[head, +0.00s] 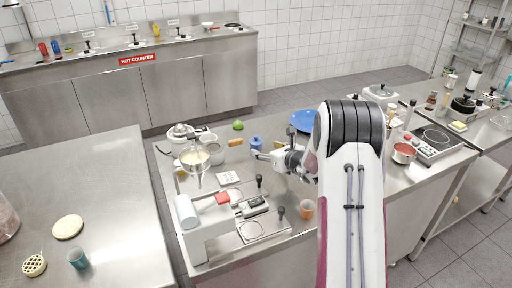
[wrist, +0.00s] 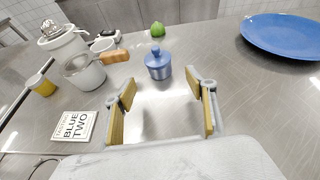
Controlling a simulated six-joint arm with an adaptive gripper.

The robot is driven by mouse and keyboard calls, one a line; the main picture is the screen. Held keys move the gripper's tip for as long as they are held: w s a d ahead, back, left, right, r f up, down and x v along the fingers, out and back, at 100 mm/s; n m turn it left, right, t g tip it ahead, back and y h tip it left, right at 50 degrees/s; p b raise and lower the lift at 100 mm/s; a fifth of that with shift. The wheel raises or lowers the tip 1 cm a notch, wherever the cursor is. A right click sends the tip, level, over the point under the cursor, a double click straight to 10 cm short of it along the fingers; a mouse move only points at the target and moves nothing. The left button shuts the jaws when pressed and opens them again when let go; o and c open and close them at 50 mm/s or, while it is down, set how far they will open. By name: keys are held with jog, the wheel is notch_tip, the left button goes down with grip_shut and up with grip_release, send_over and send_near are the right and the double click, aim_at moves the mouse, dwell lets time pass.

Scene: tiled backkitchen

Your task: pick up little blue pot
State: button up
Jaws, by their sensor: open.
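The little blue pot (head: 256,143) has a lid with a round knob and stands upright on the steel counter. In the wrist view the blue pot (wrist: 158,64) stands just beyond my fingertips, about midway between them. My gripper (head: 262,160) is open and empty, low over the counter and pointing toward the pot. In the wrist view its two fingers (wrist: 160,88) are spread wide with bare counter between them. They do not touch the pot.
A large blue plate (wrist: 285,37) lies at right. A "Blue Two" card (wrist: 74,126) lies near left. Counter around the pot is mostly clear.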

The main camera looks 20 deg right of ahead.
aim_at(259, 145)
jog(key=shift+x, duration=1.05)
jog(key=shift+w, duration=0.25)
jog(key=shift+r+x, duration=0.2)
jog(key=shift+x, duration=2.5)
jog(key=shift+r, duration=0.1)
grip_shut()
